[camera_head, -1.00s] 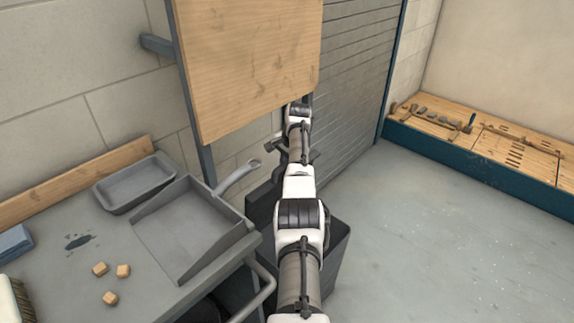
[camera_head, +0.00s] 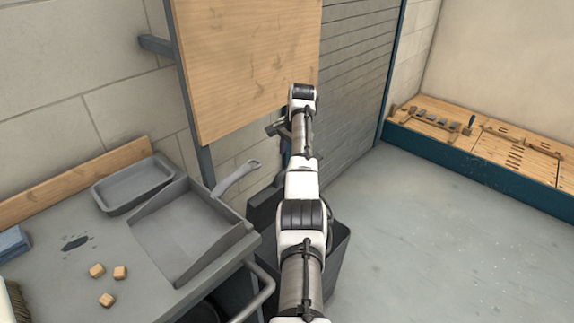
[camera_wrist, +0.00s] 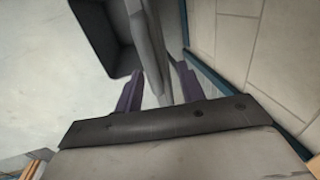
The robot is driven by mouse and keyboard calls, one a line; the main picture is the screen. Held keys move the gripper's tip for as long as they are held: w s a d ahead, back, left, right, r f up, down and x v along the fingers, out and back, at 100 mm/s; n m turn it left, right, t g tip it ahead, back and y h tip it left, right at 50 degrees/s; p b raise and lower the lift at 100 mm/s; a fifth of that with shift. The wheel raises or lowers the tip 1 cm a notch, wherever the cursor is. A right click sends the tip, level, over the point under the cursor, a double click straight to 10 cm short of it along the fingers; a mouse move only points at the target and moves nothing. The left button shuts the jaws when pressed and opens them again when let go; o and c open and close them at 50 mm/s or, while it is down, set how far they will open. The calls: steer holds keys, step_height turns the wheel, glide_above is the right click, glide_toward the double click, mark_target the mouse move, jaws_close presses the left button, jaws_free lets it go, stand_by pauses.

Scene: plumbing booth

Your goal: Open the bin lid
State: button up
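The dark grey bin (camera_head: 338,262) stands on the floor right of the workbench, partly hidden behind my arm. In the wrist view the bin (camera_wrist: 103,45) shows at the top with its inside exposed. A grey lid (camera_wrist: 150,45) stands raised along the bin's right side, seen nearly edge-on. My gripper (camera_wrist: 158,84) is open, with its two purple fingers on either side of the lid's lower end. A gap shows between the left finger and the lid; contact on the right is unclear.
The workbench (camera_head: 60,290) on the left holds a dustpan (camera_head: 190,235), a grey tray (camera_head: 133,183) and several small wooden blocks (camera_head: 106,299). A wooden board (camera_head: 245,60) hangs close behind my wrist. The floor (camera_head: 430,240) to the right is clear.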

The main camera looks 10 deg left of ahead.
steer(key=w+b+v, duration=0.1)
steer(key=v, duration=0.6)
steer(key=shift+s+r, duration=0.35)
steer(key=shift+s, duration=0.2)
steer(key=shift+f, duration=0.1)
